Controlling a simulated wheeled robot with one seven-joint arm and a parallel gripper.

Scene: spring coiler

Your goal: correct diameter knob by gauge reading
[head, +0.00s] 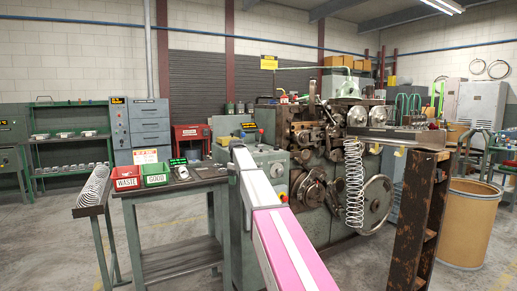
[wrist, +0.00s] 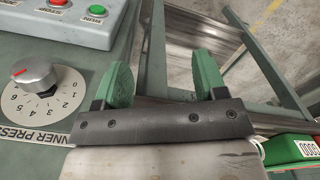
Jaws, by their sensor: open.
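A silver knob (wrist: 35,72) with a red mark sits on a white dial numbered up to 6, at the left of the wrist view. The label below it is partly cut off and reads "NNER PRESS". My gripper (wrist: 162,65) is open and empty, its two green fingers apart, to the right of the knob and not touching it. In the head view my arm reaches to the control cabinet (head: 268,160) of the coiler and hides part of it. A small device with a green-text display (head: 178,161) stands on the side table; its reading is too small to tell.
A box with red STOP (wrist: 57,3) and green RUN (wrist: 97,10) buttons is above the knob. Red WASTE (head: 126,183) and green GOOD (head: 156,180) bins stand on the side table (head: 190,188). A spring (head: 354,185) hangs at the coiler's right.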

